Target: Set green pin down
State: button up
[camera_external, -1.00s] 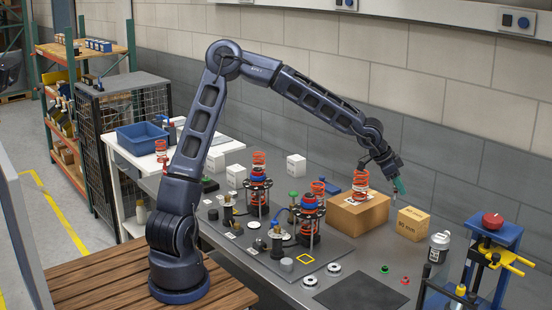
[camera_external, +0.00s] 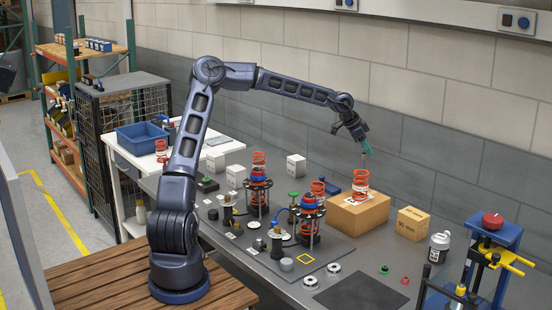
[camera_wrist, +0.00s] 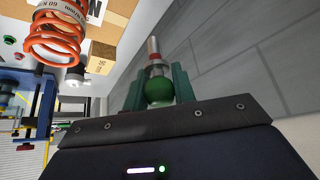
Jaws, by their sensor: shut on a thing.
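My gripper (camera_wrist: 159,84) is shut on the green pin (camera_wrist: 159,90). In the wrist view the pin's green ball head sits between the two green fingers, and its metal shaft with a red band points away from the palm. In the external view my gripper (camera_external: 366,147) is in the air near the back wall, above the cardboard box with the orange spring; the pin is too small there to make out clearly.
The orange spring (camera_external: 361,181) stands on the cardboard box (camera_external: 358,215), close below my gripper. A smaller 90 mm box (camera_external: 412,224) is to its right. The fixture plate (camera_external: 330,248) has several posts, spring assemblies and a yellow square outline (camera_external: 305,258). A dark mat (camera_external: 360,292) is bare.

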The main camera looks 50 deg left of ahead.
jog(key=w+a, duration=0.2)
jog(key=a, duration=0.6)
notch_tip(320, 180, down, 20)
jog(key=shift+a+f, duration=0.1)
jog(key=shift+f, duration=0.15)
jog(key=o, duration=1)
